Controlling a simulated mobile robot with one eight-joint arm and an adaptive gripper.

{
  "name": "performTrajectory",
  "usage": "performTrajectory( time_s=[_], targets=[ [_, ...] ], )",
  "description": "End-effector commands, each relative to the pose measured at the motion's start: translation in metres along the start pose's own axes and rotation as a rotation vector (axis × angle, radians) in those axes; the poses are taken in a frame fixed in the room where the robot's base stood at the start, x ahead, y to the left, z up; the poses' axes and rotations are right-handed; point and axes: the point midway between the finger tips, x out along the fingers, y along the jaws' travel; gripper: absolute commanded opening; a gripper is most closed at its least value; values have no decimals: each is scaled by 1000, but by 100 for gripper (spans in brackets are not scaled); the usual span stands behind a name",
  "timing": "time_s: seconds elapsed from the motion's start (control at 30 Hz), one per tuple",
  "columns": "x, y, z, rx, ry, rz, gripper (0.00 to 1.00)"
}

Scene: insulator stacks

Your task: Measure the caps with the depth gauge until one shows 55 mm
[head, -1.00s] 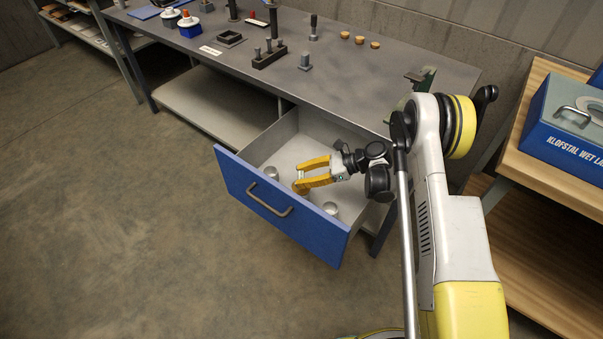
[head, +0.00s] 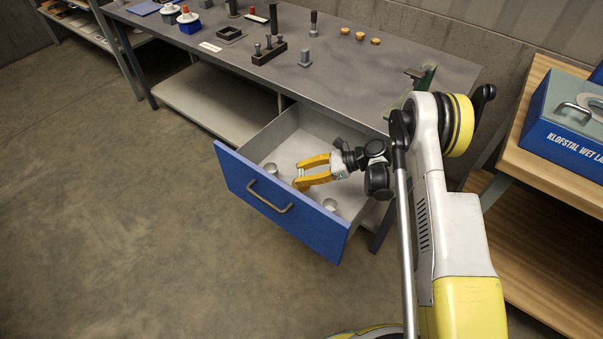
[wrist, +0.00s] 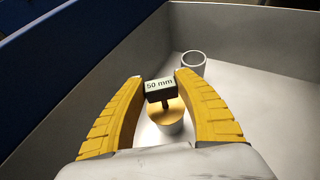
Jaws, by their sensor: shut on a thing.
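My gripper (wrist: 161,84) is inside the open drawer, its yellow fingers shut on a small dark depth gauge (wrist: 160,94). The gauge's display reads "50 mm". Its dark stem points down over a pale round cap (wrist: 167,125) with a yellowish lit top. I cannot tell whether the stem touches the cap. Another grey, hollow cap (wrist: 193,65) stands behind it. In the head view my gripper (head: 298,174) hides the gauge and the cap below it. One cap (head: 271,169) stands to its left and another (head: 330,204) to its right.
The drawer's blue front (head: 268,205) and grey walls surround my gripper closely. The bench (head: 390,75) above holds a dark block with pegs (head: 267,54), several cork pieces (head: 360,36) and insulator parts. A wooden shelf with a blue case (head: 560,130) is at the right.

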Motion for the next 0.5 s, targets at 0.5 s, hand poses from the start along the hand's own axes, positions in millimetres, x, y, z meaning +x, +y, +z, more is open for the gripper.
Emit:
performTrajectory(
  time_s=[0.5],
  targets=[
    [3,0,-5,0,-1,0,0]
  ],
)
